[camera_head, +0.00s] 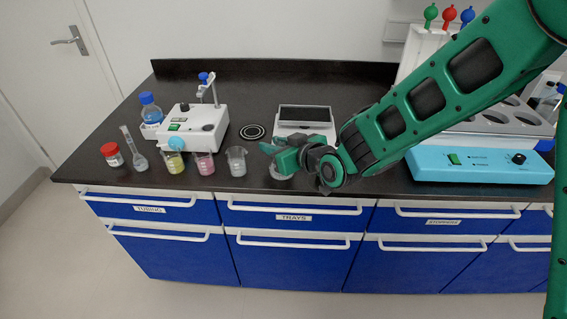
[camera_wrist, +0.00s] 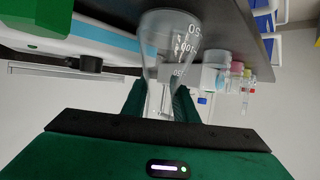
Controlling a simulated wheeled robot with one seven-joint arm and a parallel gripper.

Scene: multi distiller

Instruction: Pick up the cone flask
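The cone flask (camera_wrist: 168,45) is clear glass with white volume marks. In the wrist view its wide base points away from the camera and its narrow neck points toward my gripper (camera_wrist: 158,95). The green fingers stand on either side of the neck, apart from each other. Whether they touch the glass is hard to tell. In the head view my gripper (camera_head: 279,152) is low over the counter, and the flask (camera_head: 281,173) shows only in part below the fingers, near the counter's front edge.
On the dark counter (camera_head: 330,187), beakers with yellow (camera_head: 173,163), pink (camera_head: 204,165) and clear (camera_head: 236,161) contents stand to the left. A balance (camera_head: 304,122) is behind my gripper. A blue-fronted bath (camera_head: 480,164) stands to the right.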

